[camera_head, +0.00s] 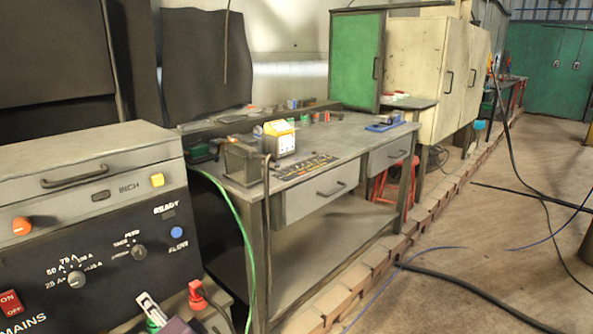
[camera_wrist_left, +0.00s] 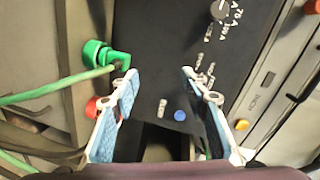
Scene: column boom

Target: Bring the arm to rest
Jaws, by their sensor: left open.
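My left gripper (camera_wrist_left: 160,80) is open in the left wrist view. Its two blue-padded fingers stand apart, with nothing held between them and the dark front of a control panel (camera_wrist_left: 160,60) beyond. In the head view only a small part of my left gripper (camera_head: 150,308) shows at the bottom edge, low in front of the same panel (camera_head: 110,240). A green plug (camera_wrist_left: 98,54) with a green cable is close to the left finger in the wrist view. A red plug (camera_wrist_left: 93,107) is partly behind that finger. My right gripper is not in view.
The panel carries knobs, a blue light (camera_head: 177,232) and a red switch (camera_head: 10,303). A workbench (camera_head: 345,150) with a yellow-and-white device (camera_head: 279,138) stands beyond it. A green cable (camera_head: 243,240) hangs between them. Cables cross the floor (camera_head: 480,240) at the right, which is otherwise mostly clear.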

